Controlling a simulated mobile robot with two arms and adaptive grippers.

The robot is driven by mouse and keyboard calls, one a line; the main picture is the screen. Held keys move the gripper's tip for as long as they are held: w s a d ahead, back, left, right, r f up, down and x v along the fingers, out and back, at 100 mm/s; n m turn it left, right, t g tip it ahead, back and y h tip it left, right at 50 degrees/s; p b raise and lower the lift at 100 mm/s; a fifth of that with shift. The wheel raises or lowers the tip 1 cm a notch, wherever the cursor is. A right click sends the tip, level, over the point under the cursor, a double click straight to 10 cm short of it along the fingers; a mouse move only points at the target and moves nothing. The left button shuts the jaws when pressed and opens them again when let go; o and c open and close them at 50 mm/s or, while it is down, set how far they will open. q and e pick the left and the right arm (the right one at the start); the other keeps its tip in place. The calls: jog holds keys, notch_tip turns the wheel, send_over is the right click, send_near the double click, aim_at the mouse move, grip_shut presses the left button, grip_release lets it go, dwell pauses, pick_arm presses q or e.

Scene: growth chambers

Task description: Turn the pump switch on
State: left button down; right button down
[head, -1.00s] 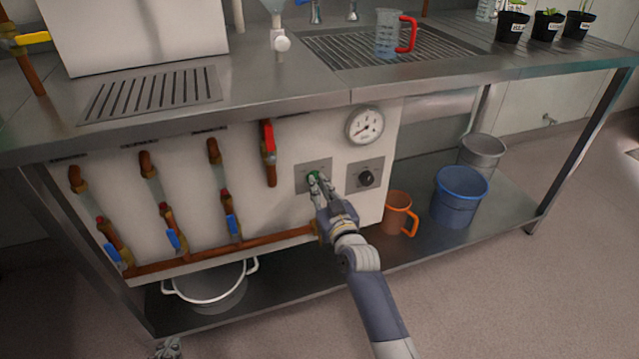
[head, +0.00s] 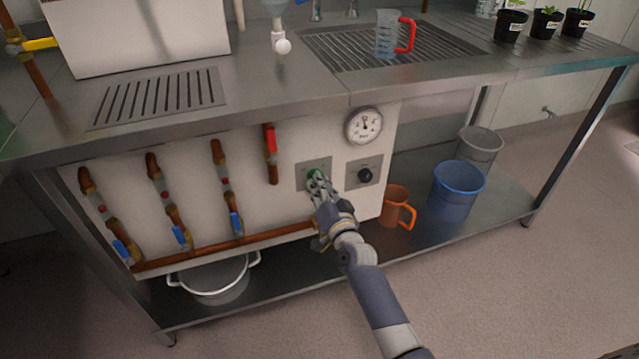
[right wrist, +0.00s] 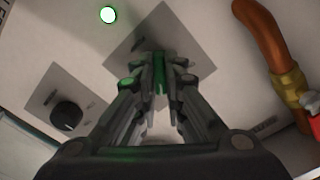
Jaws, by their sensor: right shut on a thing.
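The pump switch appears as a green lever on a square grey plate (head: 301,178) on the white front panel below the counter. My right gripper (head: 317,182) reaches it from below right, its fingertips at the plate. In the right wrist view, the gripper (right wrist: 160,65) is shut on the green switch (right wrist: 159,82), which shows between the fingers. The fingers partly hide the switch. A round lamp (right wrist: 108,14) glows bright with a green rim beside the plate. My left gripper is not in view.
A black knob (head: 364,175) sits right of the switch, with a dial gauge (head: 364,125) above. A red-handled valve (head: 270,150) is close on the left. A copper pipe (head: 200,256) runs below. An orange jug (head: 394,208) and blue bucket (head: 455,192) stand on the lower shelf.

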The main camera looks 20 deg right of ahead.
jog(key=shift+m, duration=0.5)
jog(key=c, duration=1.7)
grip_release()
jog(key=s, duration=1.2)
jog(key=shift+d, duration=0.2)
